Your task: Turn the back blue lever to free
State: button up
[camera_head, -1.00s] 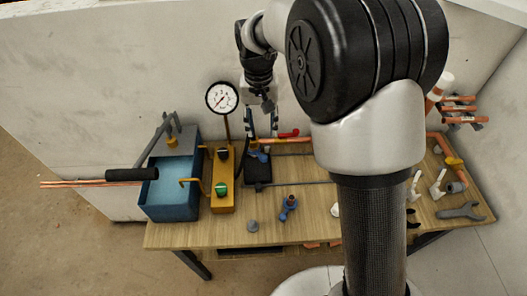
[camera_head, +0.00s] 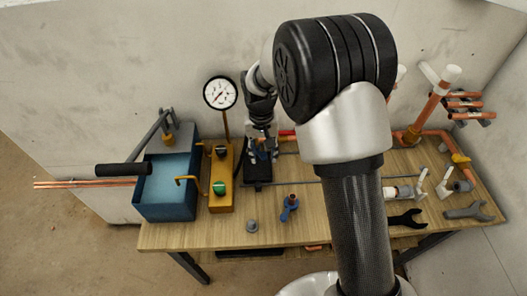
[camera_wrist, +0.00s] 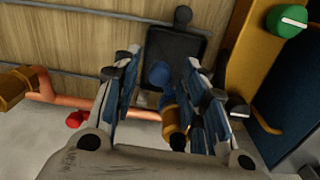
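The back blue lever (camera_wrist: 158,74) sits on a brass valve body (camera_wrist: 172,118) over a black base plate (camera_wrist: 180,45) in the wrist view. My gripper (camera_wrist: 163,88) is open, with one finger on each side of the lever and valve. I cannot tell whether either finger touches the lever. In the head view my gripper (camera_head: 262,148) is down at the black base plate (camera_head: 257,173) and mostly hides the lever there. A second blue valve (camera_head: 290,203) stands nearer the front of the bench, apart from the gripper.
A yellow block with a green knob (camera_head: 219,188) and a gauge (camera_head: 220,93) stands left of the gripper. Further left is a blue tank (camera_head: 168,200). A red handle (camera_wrist: 75,118) and copper pipe (camera_wrist: 60,98) lie close by.

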jog(key=shift+c, duration=0.6)
grip_shut()
